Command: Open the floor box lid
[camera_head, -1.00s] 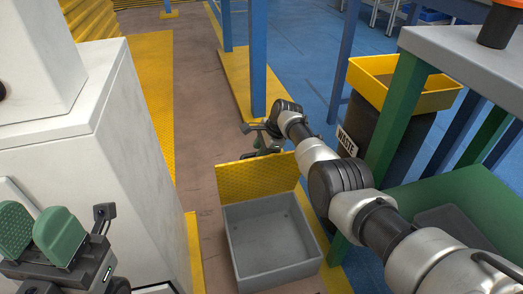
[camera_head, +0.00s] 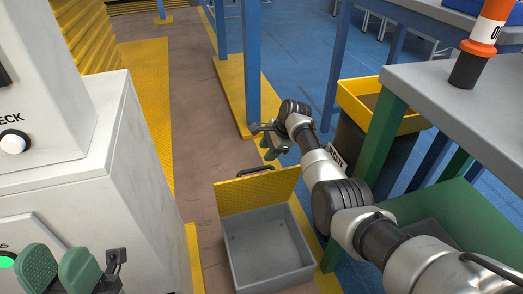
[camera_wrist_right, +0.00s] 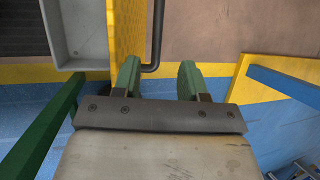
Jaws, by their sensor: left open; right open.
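The floor box (camera_head: 270,250) is a grey open-topped bin on the floor at bottom centre. Its yellow lid (camera_head: 257,190) stands up at the back edge, so the inside shows empty. A dark handle (camera_head: 255,170) projects from the lid's far side. My right gripper (camera_head: 271,146) is open and empty, beyond and slightly right of the lid. In the right wrist view, the handle (camera_wrist_right: 157,40) shows ahead between the open green fingers (camera_wrist_right: 159,82), with the lid (camera_wrist_right: 125,35) and box wall (camera_wrist_right: 85,62) at left. My left gripper (camera_head: 58,266) is open and empty at lower left.
A white machine cabinet (camera_head: 110,170) stands at left. A blue post (camera_head: 252,70) rises behind my right gripper. A grey-topped table (camera_head: 430,90) with green legs and a yellow-rimmed waste bin (camera_head: 375,115) are at right. The brown aisle floor is clear.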

